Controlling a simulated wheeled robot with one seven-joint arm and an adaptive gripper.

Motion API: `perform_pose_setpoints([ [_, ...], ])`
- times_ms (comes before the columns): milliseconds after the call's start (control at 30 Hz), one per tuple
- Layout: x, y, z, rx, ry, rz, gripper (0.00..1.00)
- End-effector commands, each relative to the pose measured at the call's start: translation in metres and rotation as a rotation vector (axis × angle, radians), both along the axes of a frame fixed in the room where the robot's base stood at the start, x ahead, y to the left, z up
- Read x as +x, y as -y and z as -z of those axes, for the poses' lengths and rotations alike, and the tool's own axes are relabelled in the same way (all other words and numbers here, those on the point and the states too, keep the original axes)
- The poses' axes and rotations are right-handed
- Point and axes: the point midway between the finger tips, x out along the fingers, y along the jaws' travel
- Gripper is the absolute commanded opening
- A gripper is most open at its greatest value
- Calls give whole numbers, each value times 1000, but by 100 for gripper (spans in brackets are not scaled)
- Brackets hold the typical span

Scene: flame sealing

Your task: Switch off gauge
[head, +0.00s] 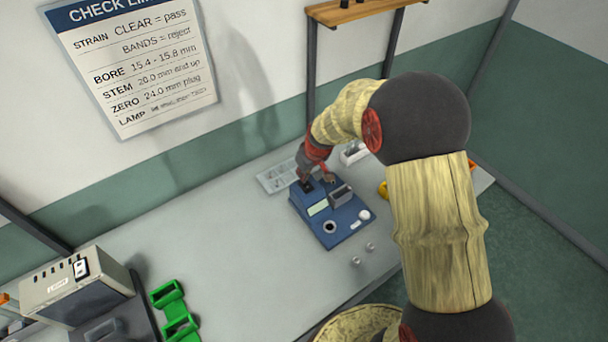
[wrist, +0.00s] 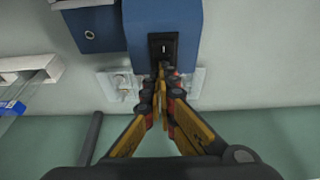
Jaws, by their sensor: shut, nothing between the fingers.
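The gauge is a blue box (head: 333,228) on the bench, with a pale display window (head: 318,208), a grey raised block and a round dark-centred fitting on top. In the wrist view the gauge (wrist: 135,35) is at the top, with a black rocker switch (wrist: 163,48) marked with a white line. My gripper (wrist: 161,72) is shut and empty, its fingertips at the lower edge of the switch; I cannot tell whether they touch it. In the head view my gripper (head: 315,178) is over the far end of the gauge, and it partly hides the switch there.
Green holders (head: 174,310) and a beige box (head: 75,285) stand at the left. The bench between is clear.

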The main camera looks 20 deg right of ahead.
Motion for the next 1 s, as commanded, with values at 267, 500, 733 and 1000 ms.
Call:
perform_pose_setpoints([
  [267,-12,3,0,0,-6,0,0],
  [500,-16,5,-3,0,-5,-1,0],
  [733,-15,5,-4,0,-3,0,0],
  [1000,-7,2,-39,0,-3,-1,0],
])
